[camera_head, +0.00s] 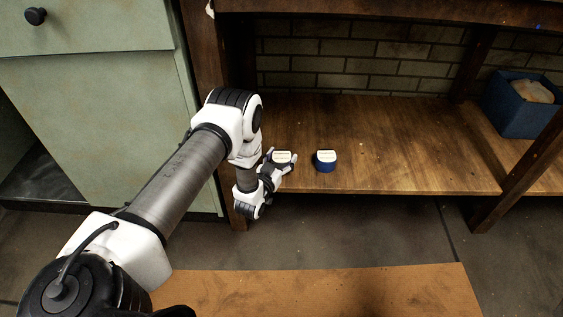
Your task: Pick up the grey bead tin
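A small tin with a white label on top, its side looking grey (282,157), sits on the wooden shelf, near the shelf's left front. My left gripper (281,165) is right at this tin, with its fingers beside and in front of it. The fingers hide much of the tin's side, and I cannot tell whether they touch it or are closed on it. A blue tin with a white label (325,162) stands just to the right, apart from the gripper. My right gripper is not in view.
The wooden shelf (410,150) is clear to the right of the blue tin. A blue bin (515,108) with a pale item stands at far right. A dark post rises just left of the gripper, beside a green cabinet (110,120). An upper board overhangs the shelf.

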